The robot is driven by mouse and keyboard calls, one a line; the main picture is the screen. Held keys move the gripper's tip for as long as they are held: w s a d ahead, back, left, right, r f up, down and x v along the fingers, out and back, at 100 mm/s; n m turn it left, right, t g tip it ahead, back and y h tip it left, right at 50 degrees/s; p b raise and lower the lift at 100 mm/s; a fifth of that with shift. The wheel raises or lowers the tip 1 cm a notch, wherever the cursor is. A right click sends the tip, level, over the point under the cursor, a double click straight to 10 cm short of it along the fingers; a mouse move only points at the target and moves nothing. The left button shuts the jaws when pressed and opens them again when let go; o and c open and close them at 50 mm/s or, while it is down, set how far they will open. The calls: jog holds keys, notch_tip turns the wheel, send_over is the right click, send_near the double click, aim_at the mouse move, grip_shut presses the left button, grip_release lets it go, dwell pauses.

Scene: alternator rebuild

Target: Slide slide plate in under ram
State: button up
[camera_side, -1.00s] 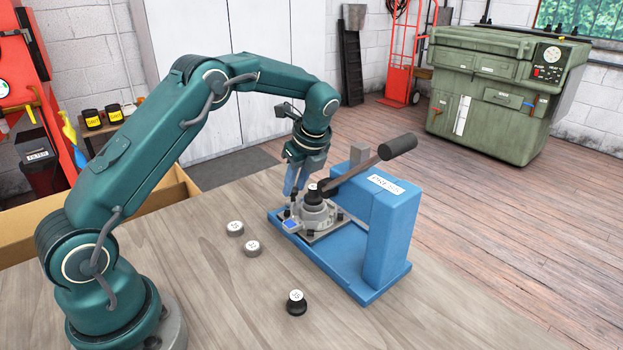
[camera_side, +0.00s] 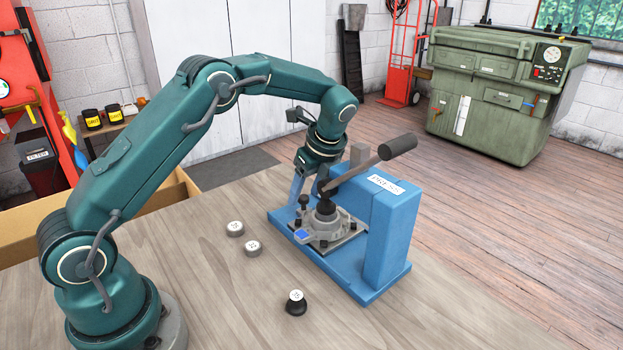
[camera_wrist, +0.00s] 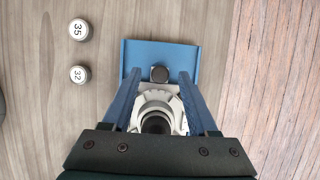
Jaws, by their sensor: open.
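The slide plate (camera_side: 345,247), a flat grey plate, lies on the blue bed of the press (camera_side: 385,240). It carries a round metal housing (camera_side: 326,229) with a black cylindrical piece (camera_side: 326,208) upright on top. That piece stands below the dark ram (camera_side: 322,187) at the lever's lower end; whether they touch is unclear. A dark knob (camera_side: 303,202) stands at the plate's near-arm side. My gripper (camera_side: 296,198) is open, low beside the knob. In the wrist view, the knob (camera_wrist: 159,74) shows between the spread blue fingertips, with gaps on both sides.
Two grey round pieces marked 35 (camera_wrist: 79,30) and 32 (camera_wrist: 79,74) stand on the wooden bench, left of the press. A black-based piece (camera_side: 295,302) stands near the front. The press lever (camera_side: 370,165) slants above the plate, close to my wrist. Bench left of the press is mostly clear.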

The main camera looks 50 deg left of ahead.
jog(key=shift+v, duration=2.5)
jog(key=a+h, duration=0.2)
jog(key=shift+s+a+f+h, duration=0.1)
jog(key=shift+s+f+h, duration=0.05)
jog(key=shift+h, duration=0.25)
jog(key=shift+a+h, duration=0.35)
jog(key=shift+h, duration=0.35)
jog(key=shift+f, duration=2.35)
grip_shut()
